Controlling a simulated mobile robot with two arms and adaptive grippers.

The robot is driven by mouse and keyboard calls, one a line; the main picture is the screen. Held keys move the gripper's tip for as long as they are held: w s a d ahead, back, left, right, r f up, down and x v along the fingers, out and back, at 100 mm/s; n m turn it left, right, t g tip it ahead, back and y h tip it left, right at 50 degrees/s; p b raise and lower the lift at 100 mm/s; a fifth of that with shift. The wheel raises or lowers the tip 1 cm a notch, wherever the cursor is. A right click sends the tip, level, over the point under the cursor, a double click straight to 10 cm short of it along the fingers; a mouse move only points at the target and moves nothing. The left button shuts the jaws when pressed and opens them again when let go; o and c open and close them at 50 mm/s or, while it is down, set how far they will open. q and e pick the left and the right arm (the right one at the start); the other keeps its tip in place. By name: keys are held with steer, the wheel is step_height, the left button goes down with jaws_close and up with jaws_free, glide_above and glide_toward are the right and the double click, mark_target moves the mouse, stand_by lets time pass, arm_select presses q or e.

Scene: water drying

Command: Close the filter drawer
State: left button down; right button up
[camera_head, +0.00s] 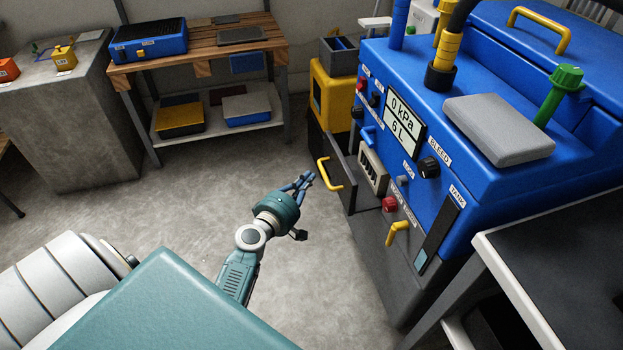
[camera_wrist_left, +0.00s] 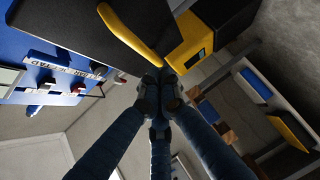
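The filter drawer has a dark front panel (camera_head: 342,178) with a yellow handle (camera_head: 328,174). It stands out from the front of the blue machine (camera_head: 440,180), with a gap behind the panel. My left gripper (camera_head: 307,178) is just left of the handle in the head view. In the left wrist view its fingertips (camera_wrist_left: 159,80) are drawn together with nothing seen between them. There the yellow handle (camera_wrist_left: 128,32) ends just above the fingertips on the dark panel (camera_wrist_left: 75,22). I cannot tell whether they touch. My right gripper is not in view.
A second yellow handle (camera_head: 397,231) sits lower on the machine. A yellow box unit (camera_head: 335,98) stands behind the drawer. A dark-topped table (camera_head: 560,255) is at the right, a wooden workbench (camera_head: 200,48) at the back. The floor left of the drawer is clear.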

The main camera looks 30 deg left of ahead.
mark_target(340, 178)
arm_select(q)
steer(key=shift+w+d+f, duration=0.15)
steer(key=shift+w+d, duration=0.3)
steer(key=shift+w, duration=0.1)
steer(key=w+d, duration=0.5)
steer(key=w, duration=0.1)
steer(key=shift+w+d, duration=0.6)
steer(key=shift+d, duration=0.05)
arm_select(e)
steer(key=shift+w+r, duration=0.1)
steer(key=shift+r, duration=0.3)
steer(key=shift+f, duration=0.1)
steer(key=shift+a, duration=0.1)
